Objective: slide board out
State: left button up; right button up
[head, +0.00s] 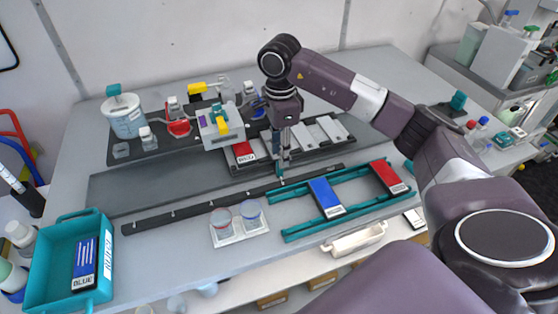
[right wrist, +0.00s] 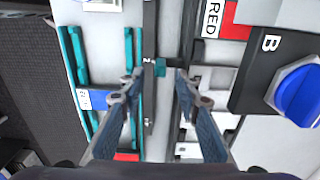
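My right gripper (head: 281,172) points down over the middle of the bench, near the black slotted rail. In the right wrist view my right gripper (right wrist: 157,76) is open, its two fingers apart. A small teal block (right wrist: 160,67) shows between the fingertips; I cannot tell whether either finger touches it. A dark board (head: 318,139) with pale grey plates lies behind the gripper. A red card marked RED (head: 241,153) sits at the board's left end, under a grey unit (head: 222,127); it also shows in the right wrist view (right wrist: 229,22). My left gripper is not in view.
A teal rail frame (head: 301,231) holds a blue card (head: 326,196) and a red card (head: 388,177). A black rail (head: 180,217) crosses the bench. Two small cups (head: 236,218) stand in front. A teal tray (head: 46,289) at left holds a blue-labelled box (head: 85,262).

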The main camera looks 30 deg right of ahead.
jog(key=shift+f+p, duration=0.55)
jog(key=shift+f, duration=1.85)
jog(key=shift+c, duration=0.2)
grip_shut()
